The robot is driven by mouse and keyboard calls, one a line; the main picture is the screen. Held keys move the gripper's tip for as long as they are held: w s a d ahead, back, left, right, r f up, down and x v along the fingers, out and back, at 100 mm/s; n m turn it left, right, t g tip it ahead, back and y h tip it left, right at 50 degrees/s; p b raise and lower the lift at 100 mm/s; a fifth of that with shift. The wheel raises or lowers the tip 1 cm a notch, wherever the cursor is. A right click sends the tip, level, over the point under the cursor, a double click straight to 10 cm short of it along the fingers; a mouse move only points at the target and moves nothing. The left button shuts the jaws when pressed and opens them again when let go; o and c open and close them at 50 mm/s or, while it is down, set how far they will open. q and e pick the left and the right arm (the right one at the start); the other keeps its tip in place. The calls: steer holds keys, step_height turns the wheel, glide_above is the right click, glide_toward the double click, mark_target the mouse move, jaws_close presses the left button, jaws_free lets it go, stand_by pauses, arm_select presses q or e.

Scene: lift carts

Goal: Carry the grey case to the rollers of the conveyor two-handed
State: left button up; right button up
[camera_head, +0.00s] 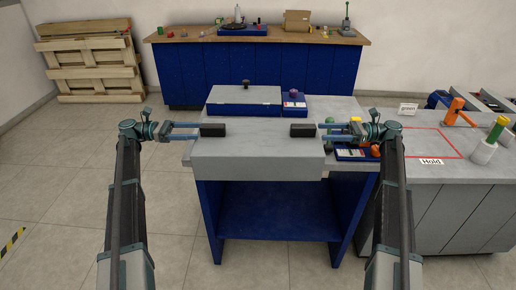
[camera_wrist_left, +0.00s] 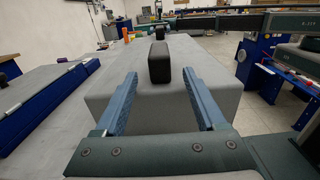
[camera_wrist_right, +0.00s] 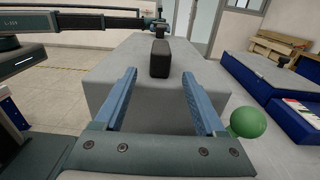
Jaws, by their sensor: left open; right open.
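The grey case (camera_head: 258,158) is a long box on the grey top of a blue bench, in front of me. A black handle stands near each end, the left one (camera_head: 213,130) and the right one (camera_head: 303,130). My left gripper (camera_head: 199,131) is open at the left handle, which sits between or just beyond its fingertips in the left wrist view (camera_wrist_left: 160,62). My right gripper (camera_head: 318,130) is open, likewise lined up with the right handle, as the right wrist view (camera_wrist_right: 160,58) shows. Neither gripper grips. I cannot clearly make out conveyor rollers.
A flat grey-topped blue box (camera_head: 244,98) lies behind the case. A blue tray (camera_head: 355,154) and a green ball (camera_wrist_right: 244,122) are close to my right gripper. A counter with a red-outlined square (camera_head: 425,143) stands at right. Open floor (camera_head: 60,200) lies at left.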

mark_target(226, 130)
arm_select(q)
steer(key=d, duration=0.8)
arm_select(e)
steer(key=a, duration=0.8)
arm_select(q)
jaws_close()
arm_select(e)
jaws_close()
arm_select(q)
steer(key=shift+r, duration=0.1)
arm_select(e)
steer(key=shift+r, duration=0.1)
